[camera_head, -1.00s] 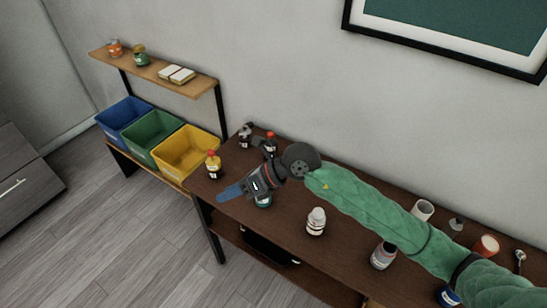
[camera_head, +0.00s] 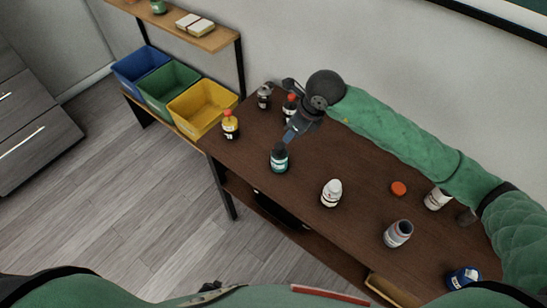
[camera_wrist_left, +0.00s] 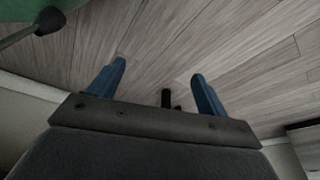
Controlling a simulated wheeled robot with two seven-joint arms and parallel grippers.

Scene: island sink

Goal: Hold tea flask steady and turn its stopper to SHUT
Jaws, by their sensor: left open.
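I cannot tell for sure which vessel is the tea flask. A teal bottle with a dark top (camera_head: 279,158) stands upright on the brown table in the head view. My right gripper (camera_head: 291,136) is just behind and above it, its blue fingers pointing down to the left; whether they are open or touching anything is unclear. No SHUT mark or stopper position is readable. My left gripper (camera_wrist_left: 158,72) shows only in its wrist view, open and empty, its two blue fingers apart above the wooden floor.
On the table (camera_head: 330,155) stand a white bottle (camera_head: 331,194), a grey bottle (camera_head: 398,234), a blue-labelled jar (camera_head: 463,277) and a yellow bottle with a red cap (camera_head: 230,125). An orange lid (camera_head: 399,188) lies near my right arm. Blue, green and yellow bins (camera_head: 203,108) stand left.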

